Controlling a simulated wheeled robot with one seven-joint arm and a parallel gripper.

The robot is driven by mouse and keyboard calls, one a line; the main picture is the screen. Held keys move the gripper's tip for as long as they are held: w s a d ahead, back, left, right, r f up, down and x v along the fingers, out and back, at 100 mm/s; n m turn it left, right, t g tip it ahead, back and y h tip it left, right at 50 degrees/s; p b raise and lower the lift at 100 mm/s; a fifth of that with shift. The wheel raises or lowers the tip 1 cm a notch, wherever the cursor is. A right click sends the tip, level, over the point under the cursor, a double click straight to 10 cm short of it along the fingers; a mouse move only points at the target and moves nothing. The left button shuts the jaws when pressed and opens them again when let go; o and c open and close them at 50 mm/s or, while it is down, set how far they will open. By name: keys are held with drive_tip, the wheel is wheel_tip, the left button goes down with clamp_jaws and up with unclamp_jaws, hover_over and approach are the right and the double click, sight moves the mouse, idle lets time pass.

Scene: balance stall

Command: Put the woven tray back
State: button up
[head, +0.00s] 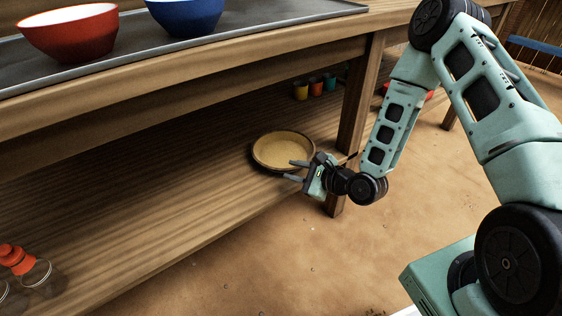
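The woven tray (283,150) is a round, shallow, tan tray with a raised rim. It sits on the lower wooden shelf, near the shelf's front edge, and a dark edge shows beneath it. My gripper (291,170) is at the tray's right front rim, with its two fingers pointing left. The fingers are apart, one over the inside of the tray and one outside the rim. I cannot tell whether they touch the rim.
A table post (356,100) stands just right of the tray, close to my wrist. Small coloured cups (315,86) stand behind it. Red-lidded jars (32,270) are at the lower left. A red bowl (70,35) and a blue bowl (186,16) stand on the upper counter. The shelf's middle is clear.

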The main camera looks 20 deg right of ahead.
drive_tip(key=s+a+r+n+g+h, duration=0.2)
drive_tip(key=s+a+r+n+g, duration=0.25)
drive_tip(key=n, duration=0.45)
drive_tip(key=s+a+r+n+g+h, duration=0.25)
drive_tip(key=s+r+n, duration=0.3)
drive_tip(key=n, duration=0.35)
drive_tip(key=s+r+n+g+h, duration=0.1)
drive_tip(key=s+r+n+g, duration=0.1)
drive_tip(key=s+r+n, duration=0.3)
drive_tip(key=s+a+r+n+g+h, duration=0.1)
drive_tip(key=s+r+n+g, duration=0.2)
drive_tip(key=s, duration=1)
wheel_tip(320, 180, up, 3)
drive_tip(key=n, duration=0.4)
drive_tip(key=shift+s+a+r+h, duration=0.2)
drive_tip(key=shift+s+a+h, duration=0.05)
drive_tip(key=shift+s+h, duration=0.15)
wheel_tip(320, 180, up, 38)
drive_tip(key=p, duration=3.8)
